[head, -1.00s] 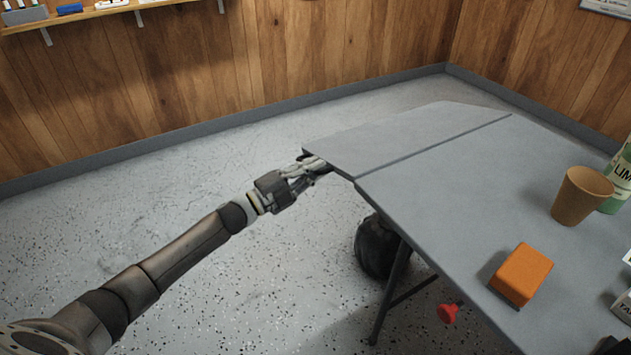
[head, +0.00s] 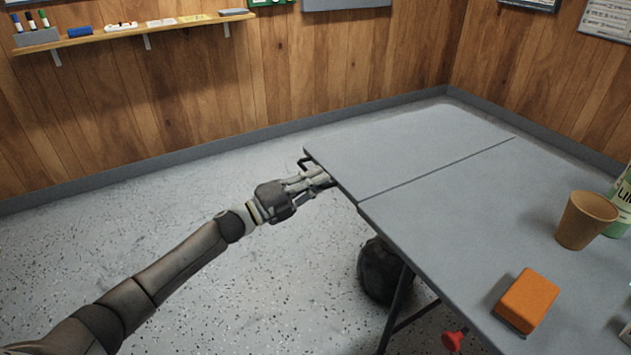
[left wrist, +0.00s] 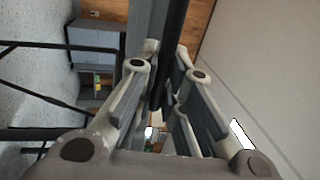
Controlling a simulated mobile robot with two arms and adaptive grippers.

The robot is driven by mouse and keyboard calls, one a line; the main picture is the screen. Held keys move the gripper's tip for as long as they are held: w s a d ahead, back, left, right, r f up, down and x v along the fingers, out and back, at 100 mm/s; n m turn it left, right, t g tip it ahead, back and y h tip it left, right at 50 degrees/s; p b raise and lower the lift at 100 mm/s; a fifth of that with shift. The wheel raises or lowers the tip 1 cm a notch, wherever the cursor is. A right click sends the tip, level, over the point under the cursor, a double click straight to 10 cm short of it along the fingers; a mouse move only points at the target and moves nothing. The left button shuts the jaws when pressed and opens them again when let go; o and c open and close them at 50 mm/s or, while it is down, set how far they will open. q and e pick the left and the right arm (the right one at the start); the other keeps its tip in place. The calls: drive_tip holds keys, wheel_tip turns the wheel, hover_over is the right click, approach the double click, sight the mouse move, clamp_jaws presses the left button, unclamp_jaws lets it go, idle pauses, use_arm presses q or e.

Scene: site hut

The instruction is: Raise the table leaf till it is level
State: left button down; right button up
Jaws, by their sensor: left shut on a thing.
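The table leaf (head: 415,142) is the grey panel at the far left end of the grey table (head: 440,225), past a thin seam. Its front edge runs in line with the table's edge, so it looks level or very nearly so. My left gripper (head: 321,178) is shut on the leaf's edge near its outer front corner. In the left wrist view, the fingers (left wrist: 168,72) stand on both sides of the dark leaf edge (left wrist: 176,40). My right gripper is not in view.
An orange block (head: 527,300), a brown cup (head: 586,220) and a green-and-white bottle (head: 622,200) stand on the table. Below are a dark round object (head: 380,270), a table leg and a red knob (head: 454,340). A shelf (head: 130,32) is on the back wall. Floor left of the leaf is clear.

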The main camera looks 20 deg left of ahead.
use_arm(q)
drive_tip(key=shift+s+d+r, duration=0.1)
drive_tip(key=shift+s+d, duration=0.05)
drive_tip(key=shift+d, duration=0.1)
drive_tip(key=c, duration=1.5)
unclamp_jaws()
drive_tip(key=shift+s, duration=0.1)
drive_tip(key=shift+c, duration=0.2)
drive_tip(key=v, duration=1.1)
drive_tip(key=shift+s+a, duration=0.3)
